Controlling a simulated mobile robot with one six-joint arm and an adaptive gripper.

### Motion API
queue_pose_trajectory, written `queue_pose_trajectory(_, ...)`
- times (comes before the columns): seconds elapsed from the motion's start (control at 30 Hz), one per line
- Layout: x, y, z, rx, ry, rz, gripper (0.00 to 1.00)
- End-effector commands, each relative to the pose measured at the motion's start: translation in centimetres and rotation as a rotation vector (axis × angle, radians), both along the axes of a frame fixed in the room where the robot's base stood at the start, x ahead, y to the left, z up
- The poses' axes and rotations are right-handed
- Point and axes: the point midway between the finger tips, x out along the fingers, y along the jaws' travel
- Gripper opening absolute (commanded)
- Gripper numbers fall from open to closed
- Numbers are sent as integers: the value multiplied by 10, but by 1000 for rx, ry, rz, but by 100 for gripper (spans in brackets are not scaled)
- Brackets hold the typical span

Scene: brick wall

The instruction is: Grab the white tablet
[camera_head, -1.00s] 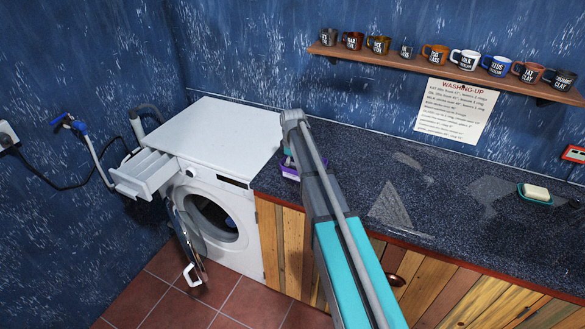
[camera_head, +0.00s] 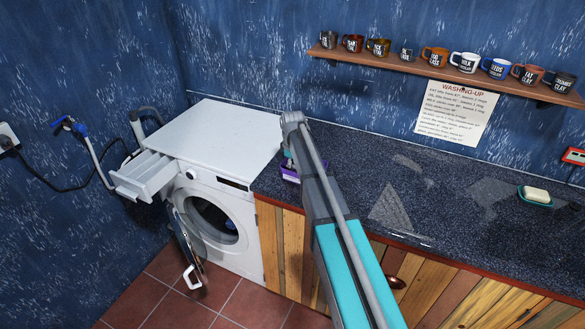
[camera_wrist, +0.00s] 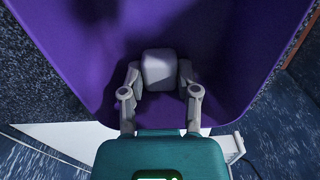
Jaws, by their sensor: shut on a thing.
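The white tablet (camera_wrist: 158,70) is a small pale block with rounded edges, seen in the wrist view inside a purple container (camera_wrist: 235,50). My gripper (camera_wrist: 159,82) has a finger on either side of the tablet and is shut on it. The tablet looks grey in the container's shade. In the head view the purple container (camera_head: 289,172) sits on the dark counter beside the washing machine, partly hidden by my arm. The tablet and fingertips are hidden there.
A white washing machine (camera_head: 230,150) stands left of the counter (camera_head: 450,215), its door (camera_head: 188,245) and detergent drawer (camera_head: 145,178) open. Several mugs stand on a wall shelf (camera_head: 450,73). A soap dish (camera_head: 534,202) is at the counter's right. Mid-counter is clear.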

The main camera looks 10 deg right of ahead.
Motion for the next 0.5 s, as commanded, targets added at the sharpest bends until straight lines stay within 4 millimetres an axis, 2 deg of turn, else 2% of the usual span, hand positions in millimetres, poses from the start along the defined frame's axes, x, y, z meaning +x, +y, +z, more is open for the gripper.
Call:
queue_pose_trajectory(0.27,0,0,8,0,0,0,9)
queue_pose_trajectory(0.5,0,0,26,0,0,0,9)
